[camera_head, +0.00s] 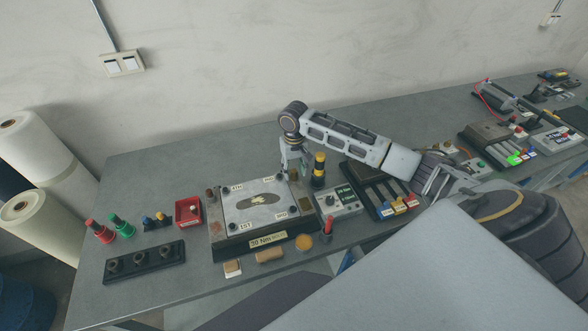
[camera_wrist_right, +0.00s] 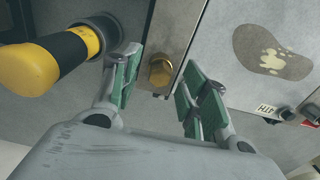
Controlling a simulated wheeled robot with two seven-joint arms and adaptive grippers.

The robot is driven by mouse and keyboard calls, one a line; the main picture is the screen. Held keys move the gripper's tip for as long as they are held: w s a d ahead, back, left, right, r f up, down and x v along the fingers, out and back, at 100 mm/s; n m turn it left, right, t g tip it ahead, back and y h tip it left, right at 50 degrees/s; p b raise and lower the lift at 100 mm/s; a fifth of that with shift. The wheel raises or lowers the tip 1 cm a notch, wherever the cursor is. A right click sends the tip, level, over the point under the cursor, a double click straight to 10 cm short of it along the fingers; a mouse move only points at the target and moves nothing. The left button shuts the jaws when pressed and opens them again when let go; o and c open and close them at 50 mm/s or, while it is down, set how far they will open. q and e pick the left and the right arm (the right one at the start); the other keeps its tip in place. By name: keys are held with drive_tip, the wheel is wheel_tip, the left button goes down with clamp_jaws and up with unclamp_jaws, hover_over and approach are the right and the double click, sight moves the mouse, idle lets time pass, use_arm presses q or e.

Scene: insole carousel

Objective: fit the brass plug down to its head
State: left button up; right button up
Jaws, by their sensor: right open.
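The brass plug shows in the right wrist view as a hexagonal brass head (camera_wrist_right: 159,73) at the edge of the metal plate (camera_wrist_right: 235,60). How far its body sits in the block cannot be told from above. My right gripper (camera_wrist_right: 158,84) is open, its green-padded fingers on either side of the head with gaps showing. In the head view my right gripper (camera_head: 296,168) points down at the far right corner of the plate fixture (camera_head: 232,246). The plug is hard to make out there. My left gripper is not in view.
A black-and-yellow post (camera_head: 319,170) stands close beside the right gripper, also large in the wrist view (camera_wrist_right: 62,60). A grey switch box (camera_head: 345,204) sits to the right. A red bin (camera_head: 188,210) and a black socket strip (camera_head: 144,262) lie left. The table behind is clear.

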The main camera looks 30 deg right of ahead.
sight(294, 171)
drive_tip(key=shift+r, duration=0.15)
wheel_tip(294, 171, up, 12)
idle(0.7)
drive_tip(key=shift+f, duration=0.25)
idle(0.7)
